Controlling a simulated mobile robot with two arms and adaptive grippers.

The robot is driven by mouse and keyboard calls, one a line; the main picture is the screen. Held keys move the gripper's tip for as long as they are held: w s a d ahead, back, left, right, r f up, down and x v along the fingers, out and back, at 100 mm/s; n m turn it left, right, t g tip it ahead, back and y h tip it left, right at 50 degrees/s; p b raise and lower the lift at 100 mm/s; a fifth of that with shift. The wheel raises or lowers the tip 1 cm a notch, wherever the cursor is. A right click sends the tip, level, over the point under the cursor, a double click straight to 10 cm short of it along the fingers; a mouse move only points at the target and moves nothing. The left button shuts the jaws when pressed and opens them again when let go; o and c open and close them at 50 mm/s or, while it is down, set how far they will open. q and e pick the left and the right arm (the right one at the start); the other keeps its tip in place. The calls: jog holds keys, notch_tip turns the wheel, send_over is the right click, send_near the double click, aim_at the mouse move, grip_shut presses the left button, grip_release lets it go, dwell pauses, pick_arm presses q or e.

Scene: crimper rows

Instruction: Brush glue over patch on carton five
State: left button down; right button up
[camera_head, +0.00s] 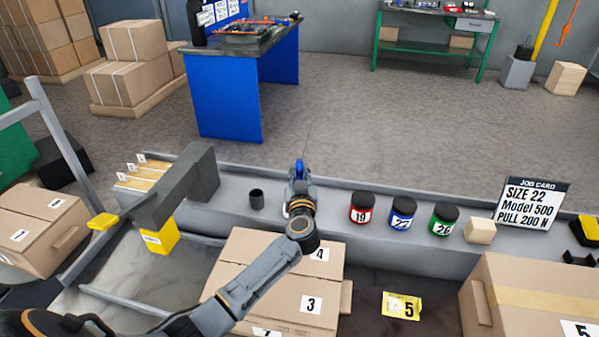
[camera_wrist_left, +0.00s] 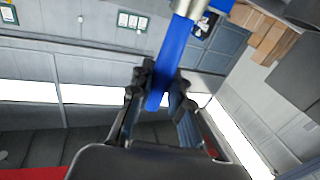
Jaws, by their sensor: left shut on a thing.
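My left gripper (camera_head: 300,188) is above the grey bench ledge, shut on a blue-handled brush (camera_head: 299,168). In the left wrist view the blue handle (camera_wrist_left: 177,55) stands between the fingers, with a metal collar at the top edge; the bristles are out of view. Carton five (camera_head: 530,290) is at the lower right, well apart from the gripper, with a pale tape band on top and a "5" label cut by the frame edge. I cannot make out a separate patch on it. A small dark cup (camera_head: 257,199) stands just left of the gripper. My right gripper is not in view.
Red (camera_head: 362,208), blue (camera_head: 402,213) and green (camera_head: 444,218) jars stand right of the gripper, then a wooden block (camera_head: 480,230) and a job card (camera_head: 529,204). A yellow "5" card (camera_head: 402,306) lies between carton five and the numbered carton (camera_head: 262,265) under my arm.

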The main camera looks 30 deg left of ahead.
aim_at(300, 161)
pick_arm(q)
jog(key=shift+f, duration=0.55)
dwell(0.4)
dwell(0.4)
notch_tip(300, 161, up, 7)
jog(key=p, duration=0.9)
jog(key=shift+p, duration=0.4)
dwell(0.5)
